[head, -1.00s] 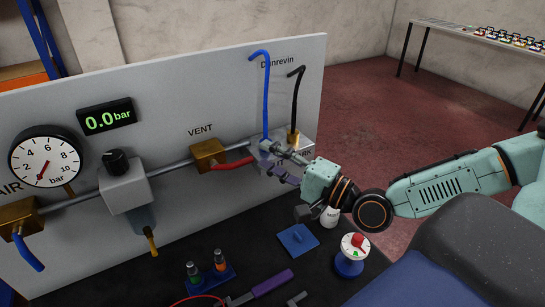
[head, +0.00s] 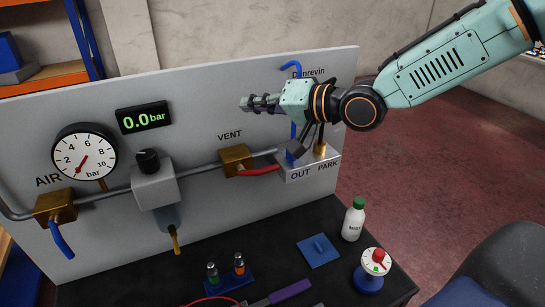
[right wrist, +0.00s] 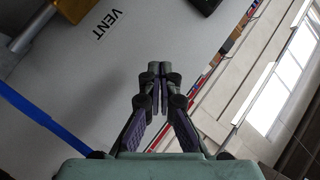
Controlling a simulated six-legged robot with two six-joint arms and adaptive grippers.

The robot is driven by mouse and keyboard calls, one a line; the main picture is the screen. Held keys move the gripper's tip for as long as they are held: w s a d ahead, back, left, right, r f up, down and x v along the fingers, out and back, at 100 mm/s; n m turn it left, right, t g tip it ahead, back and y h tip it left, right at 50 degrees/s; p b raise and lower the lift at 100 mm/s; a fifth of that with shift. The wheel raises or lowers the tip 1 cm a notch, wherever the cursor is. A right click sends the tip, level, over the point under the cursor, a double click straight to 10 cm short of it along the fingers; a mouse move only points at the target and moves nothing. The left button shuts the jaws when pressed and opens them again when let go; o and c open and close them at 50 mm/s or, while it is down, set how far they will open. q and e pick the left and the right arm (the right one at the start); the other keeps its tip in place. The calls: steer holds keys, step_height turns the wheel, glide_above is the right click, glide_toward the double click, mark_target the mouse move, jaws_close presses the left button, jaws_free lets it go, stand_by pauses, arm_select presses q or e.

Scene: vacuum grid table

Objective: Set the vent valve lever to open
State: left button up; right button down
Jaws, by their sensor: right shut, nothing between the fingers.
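The vent valve is a brass block (head: 237,160) on the grey pipe, under the VENT label. Its red lever (head: 262,170) points right, roughly along the pipe. The digital readout (head: 143,118) reads 0.0 bar. My right gripper (head: 245,103) is raised in front of the panel, above the valve and clear of the lever. Its fingers point left and are shut with nothing between them. In the right wrist view the shut fingertips (right wrist: 158,68) are in the middle, with the VENT label (right wrist: 112,25) at upper left. My left gripper is not in view.
The OUT/PARK block (head: 307,165) with its hoses is right of the valve, partly behind my right wrist. The pressure gauge (head: 84,158) and regulator (head: 153,185) are to the left.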

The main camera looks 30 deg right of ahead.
step_height(320, 180, up, 3)
steer(key=w+d+n+g+h, duration=0.1)
steer(key=w+n+g+h, duration=0.1)
steer(key=h, duration=0.2)
steer(key=n+g+h, duration=0.1)
steer(key=g+h, duration=0.3)
steer(key=g, duration=0.3)
glide_toward(270, 167)
steer(key=shift+n, duration=0.3)
steer(key=p+x, duration=0.1)
steer(key=x, duration=0.5)
steer(key=shift+w+f, duration=0.1)
steer(key=shift+f, duration=0.2)
steer(key=shift+w, duration=0.1)
